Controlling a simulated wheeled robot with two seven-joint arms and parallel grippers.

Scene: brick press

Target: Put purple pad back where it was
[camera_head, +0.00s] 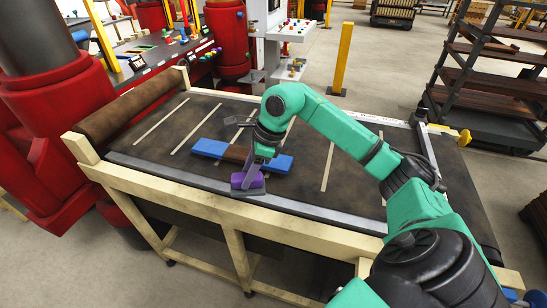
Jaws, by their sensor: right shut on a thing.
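The purple pad (247,181) is at the near edge of the conveyor table (337,217). My right gripper (254,172) comes down over it from above and is shut on it. From this view I cannot tell whether the pad touches the surface beneath. A brown brick (234,153) lies just behind, with a blue pad (208,148) at its left end and another blue piece (279,163) at its right, partly hidden by my gripper. My left gripper is not in view.
A metal rail runs along the table's near edge, and a brown roller (130,108) spans its left end. Red machinery (50,130) stands at the left. A yellow post (341,60) and a dark shelf rack (490,75) stand behind. The belt right of the brick is mostly clear.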

